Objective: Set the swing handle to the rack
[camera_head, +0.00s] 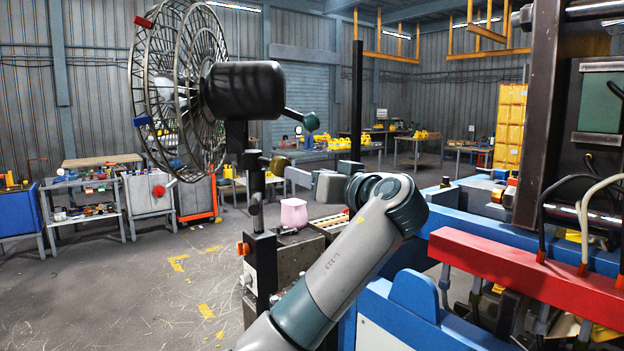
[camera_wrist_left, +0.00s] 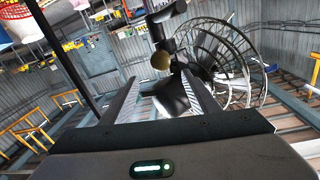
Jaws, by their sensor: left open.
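A dark machine head (camera_head: 245,90) with a large round wire cage (camera_head: 180,85) stands on a black post at the left. A short rod with a teal ball knob (camera_head: 311,121) sticks out of its right side. Which part is the swing handle, and which is the rack, I cannot tell for sure. In the left wrist view the brass knob (camera_wrist_left: 161,60) appears beyond the spread fingers of my left gripper (camera_wrist_left: 165,88), with no contact visible. My right gripper is out of view.
A pink container (camera_head: 294,212) stands near the post, behind my left arm. A blue frame with a red beam (camera_head: 530,275) fills the right side. Workbenches (camera_head: 80,205) line the back left. The floor (camera_head: 120,290) at the left is clear.

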